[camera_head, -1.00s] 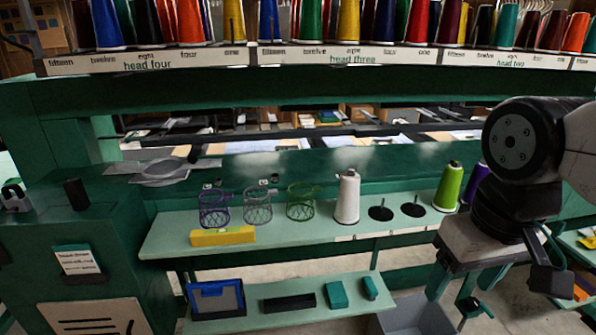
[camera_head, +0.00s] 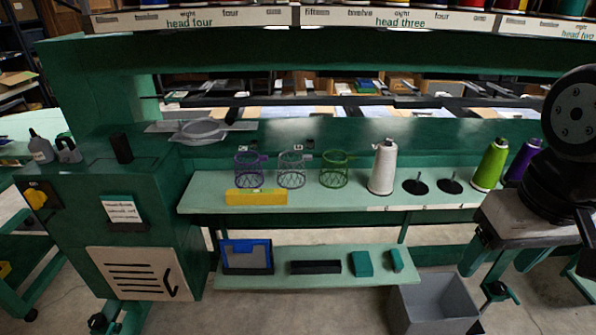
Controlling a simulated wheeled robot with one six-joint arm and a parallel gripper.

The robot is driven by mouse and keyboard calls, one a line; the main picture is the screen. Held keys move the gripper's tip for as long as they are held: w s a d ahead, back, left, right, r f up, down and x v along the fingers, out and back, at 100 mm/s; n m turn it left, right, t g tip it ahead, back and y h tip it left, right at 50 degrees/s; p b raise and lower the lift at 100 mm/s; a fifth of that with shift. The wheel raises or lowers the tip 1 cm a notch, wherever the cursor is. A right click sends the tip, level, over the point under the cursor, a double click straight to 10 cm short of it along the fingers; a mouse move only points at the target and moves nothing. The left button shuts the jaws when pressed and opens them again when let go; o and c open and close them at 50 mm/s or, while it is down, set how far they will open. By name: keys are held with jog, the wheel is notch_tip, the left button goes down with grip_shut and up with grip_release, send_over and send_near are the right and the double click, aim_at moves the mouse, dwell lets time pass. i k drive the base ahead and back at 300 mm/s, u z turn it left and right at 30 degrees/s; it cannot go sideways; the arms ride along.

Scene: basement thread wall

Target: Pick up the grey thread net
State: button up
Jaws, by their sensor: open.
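The grey thread net (camera_head: 291,170) is a small open mesh cup with a rim and a side tab. It stands upright on the pale green shelf (camera_head: 340,200), between a purple net (camera_head: 249,170) on its left and a green net (camera_head: 335,170) on its right. Nothing touches it that I can see. My arm shows only in part at the right edge, well to the right of the nets and apart from them. I cannot make out my gripper's fingertips in this view.
A yellow block (camera_head: 256,197) lies in front of the purple and grey nets. A white cone (camera_head: 383,167), two empty black spindles and a lime cone (camera_head: 490,165) stand to the right. A lower shelf (camera_head: 330,275) holds small items. A grey bin (camera_head: 435,303) stands on the floor.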

aim_at(304, 158)
jog(key=u, duration=0.45)
jog(key=k, duration=0.55)
jog(key=u, duration=0.95)
jog(key=i, duration=1.05)
jog(key=z, duration=1.05)
jog(key=i, duration=0.4)
jog(key=z, duration=0.35)
